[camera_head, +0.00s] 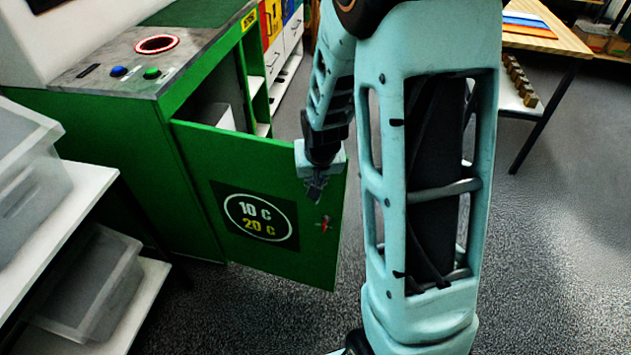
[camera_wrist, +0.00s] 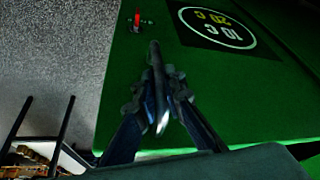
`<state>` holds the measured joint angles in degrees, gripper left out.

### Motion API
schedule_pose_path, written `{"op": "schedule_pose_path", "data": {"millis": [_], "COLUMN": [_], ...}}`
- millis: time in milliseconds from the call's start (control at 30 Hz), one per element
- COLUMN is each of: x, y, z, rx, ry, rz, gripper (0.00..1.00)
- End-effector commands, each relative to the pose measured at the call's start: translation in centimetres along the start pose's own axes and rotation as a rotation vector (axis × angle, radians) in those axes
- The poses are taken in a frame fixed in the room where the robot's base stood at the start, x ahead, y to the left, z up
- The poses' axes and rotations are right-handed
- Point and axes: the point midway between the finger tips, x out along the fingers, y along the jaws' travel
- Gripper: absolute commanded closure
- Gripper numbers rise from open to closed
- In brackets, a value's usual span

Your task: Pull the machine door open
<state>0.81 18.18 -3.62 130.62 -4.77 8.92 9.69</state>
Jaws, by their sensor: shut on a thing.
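The machine (camera_head: 130,150) is a green cabinet with a grey top. Its green door (camera_head: 200,165) stands partly open, swung out toward the right, and carries a black label reading 10 C and 20 C. My gripper (camera_head: 315,190) is at the door's outer face near its free edge. In the wrist view, my gripper (camera_wrist: 158,95) is shut on the grey bar-shaped door handle (camera_wrist: 155,58). A red key-like piece (camera_head: 325,223) sits on the door below my gripper; it also shows in the wrist view (camera_wrist: 137,20).
A wooden-topped table (camera_head: 545,40) stands at the back right. The grey floor (camera_head: 560,230) on the right is clear.

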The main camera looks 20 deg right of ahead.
Motion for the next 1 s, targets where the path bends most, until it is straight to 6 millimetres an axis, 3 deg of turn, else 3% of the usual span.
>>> {"op": "schedule_pose_path", "data": {"millis": [167,200,367,733,1000], "x": [-0.1,-0.1,0.0,-0.5,-4.1], "y": [-0.2,-0.2,-0.2,-0.1,-0.1], "z": [-0.2,-0.2,-0.2,-0.1,-0.3], "rx": [-0.002,-0.002,-0.001,0.0,0.0], "ry": [0.005,0.006,0.004,0.003,0.008], "rz": [-0.003,-0.003,-0.002,-0.001,-0.002], "gripper": [1.0,0.88,0.73,0.73,0.73]}}
